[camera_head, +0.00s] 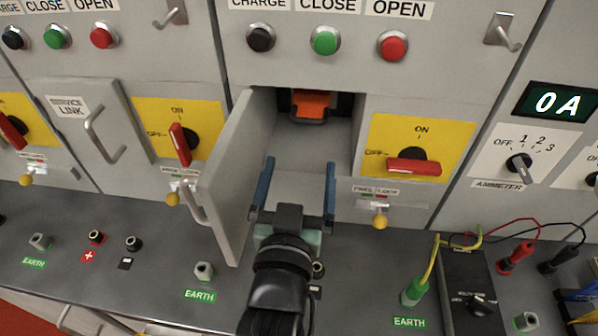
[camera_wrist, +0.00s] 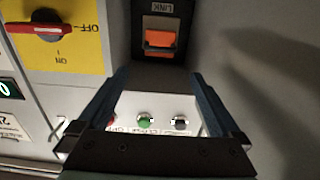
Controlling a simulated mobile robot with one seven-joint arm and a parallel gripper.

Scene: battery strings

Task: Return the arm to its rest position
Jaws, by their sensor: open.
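My gripper (camera_head: 294,192) is in front of an open compartment in the middle cabinet, with its two blue fingers spread wide and nothing between them. The fingers also show in the wrist view (camera_wrist: 160,95), pointing toward the panel. An orange link (camera_head: 311,104) sits in a dark holder at the back of the compartment, beyond the fingertips. It also shows in the wrist view (camera_wrist: 160,40), under a LINK label. The compartment's grey door (camera_head: 232,180) stands open to the left of my gripper, close to the left finger.
A red rotary handle (camera_head: 413,167) on a yellow plate is right of the compartment, lying horizontal. Another red handle (camera_head: 180,145) at left stands near vertical. A black box (camera_head: 467,290) with a green-plugged yellow lead is on the right of the bench.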

